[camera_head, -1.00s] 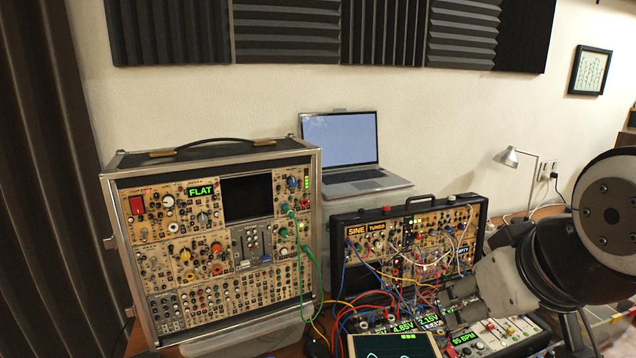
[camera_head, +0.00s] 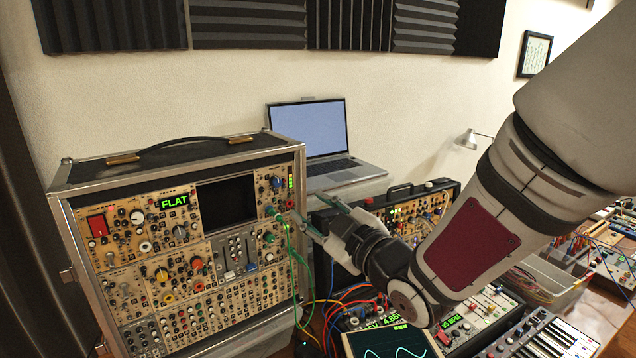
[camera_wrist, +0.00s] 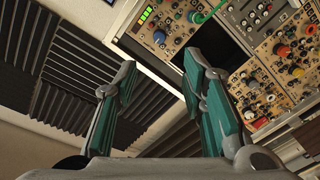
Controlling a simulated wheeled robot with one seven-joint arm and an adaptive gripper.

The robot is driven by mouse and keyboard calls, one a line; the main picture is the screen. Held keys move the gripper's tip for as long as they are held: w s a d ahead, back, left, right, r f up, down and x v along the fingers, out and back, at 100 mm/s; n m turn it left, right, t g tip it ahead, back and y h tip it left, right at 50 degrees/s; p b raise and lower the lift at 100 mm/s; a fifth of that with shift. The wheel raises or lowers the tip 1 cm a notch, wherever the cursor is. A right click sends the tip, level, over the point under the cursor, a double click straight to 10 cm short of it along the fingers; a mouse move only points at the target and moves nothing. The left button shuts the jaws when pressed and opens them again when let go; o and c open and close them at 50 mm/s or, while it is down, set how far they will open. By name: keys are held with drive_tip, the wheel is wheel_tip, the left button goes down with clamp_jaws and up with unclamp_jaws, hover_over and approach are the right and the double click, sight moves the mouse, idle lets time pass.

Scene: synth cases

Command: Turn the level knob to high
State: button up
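The synth case (camera_head: 180,235) stands at left, its panel facing me. A blue knob (camera_head: 276,183) sits at its upper right beside a lit green meter (camera_head: 291,183). The knob also shows in the wrist view (camera_wrist: 159,38), near the top, beyond my fingers. Its label is too small to read, so I cannot tell for sure that it is the level knob. My gripper (camera_head: 309,207) is at the case's right edge, lower and to the right of the knob. In the wrist view (camera_wrist: 161,64) its fingers are wide apart with nothing between them.
A green cable (camera_head: 291,245) hangs from a jack below the knob, close to my fingers. A laptop (camera_head: 325,140) stands behind. A second synth case (camera_head: 418,215) is partly hidden by my arm. Coloured cables and small devices crowd the table below.

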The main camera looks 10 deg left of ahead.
sight(278, 183)
drive_tip(key=p+x, duration=0.1)
drive_tip(key=x, duration=1.2)
drive_tip(key=shift+w+a+r+p, duration=0.1)
drive_tip(key=shift+w+a+p, duration=0.2)
drive_tip(key=shift+p, duration=0.05)
clamp_jaws()
